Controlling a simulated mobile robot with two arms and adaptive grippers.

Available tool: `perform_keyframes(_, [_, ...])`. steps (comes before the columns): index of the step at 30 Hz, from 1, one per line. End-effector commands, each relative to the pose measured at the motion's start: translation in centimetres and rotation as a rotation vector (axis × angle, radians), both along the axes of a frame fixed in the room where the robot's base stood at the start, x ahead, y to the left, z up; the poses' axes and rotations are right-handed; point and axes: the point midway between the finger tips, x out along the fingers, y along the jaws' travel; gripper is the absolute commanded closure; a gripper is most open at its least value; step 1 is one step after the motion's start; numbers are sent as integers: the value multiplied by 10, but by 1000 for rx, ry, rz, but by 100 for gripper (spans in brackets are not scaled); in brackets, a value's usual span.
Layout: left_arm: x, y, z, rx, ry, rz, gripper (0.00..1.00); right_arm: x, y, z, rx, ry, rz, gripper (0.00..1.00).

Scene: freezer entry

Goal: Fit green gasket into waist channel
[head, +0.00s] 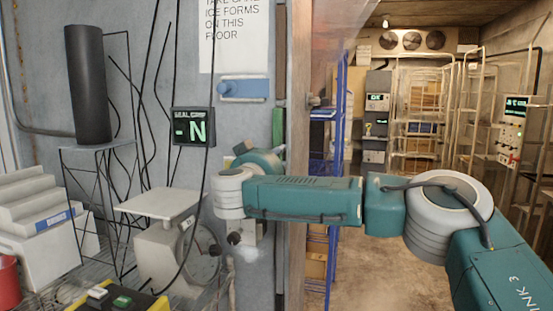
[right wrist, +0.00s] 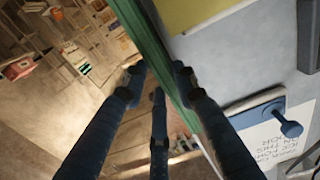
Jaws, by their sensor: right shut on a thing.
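The green gasket (right wrist: 152,45) is a long straight strip, running slantwise through the right wrist view. In the head view a short green length (head: 279,124) stands upright along the edge of the grey wall panel. My right gripper (right wrist: 161,73) is shut on the gasket, with fingertips on both sides of it. In the head view my right arm reaches across from the lower right, and its wrist mostly hides the gripper. A dark upright strip (head: 281,45) lies above the green length. I cannot make out the waist channel behind my arm. My left gripper is not in view.
A blue latch (head: 243,89) sits on the panel below a paper sign (head: 230,30). A dial scale (head: 175,240) stands at the lower left. Blue shelving (head: 321,140) stands just beyond the doorway post (head: 297,100). The freezer room floor shows open space.

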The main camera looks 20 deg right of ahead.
Motion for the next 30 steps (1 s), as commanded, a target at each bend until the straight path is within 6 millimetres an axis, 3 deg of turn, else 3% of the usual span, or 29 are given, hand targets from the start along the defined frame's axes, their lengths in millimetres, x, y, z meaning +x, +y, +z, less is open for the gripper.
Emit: perform_keyframes(30, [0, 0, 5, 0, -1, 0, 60, 19, -13, 1, -1, -1, -1, 100])
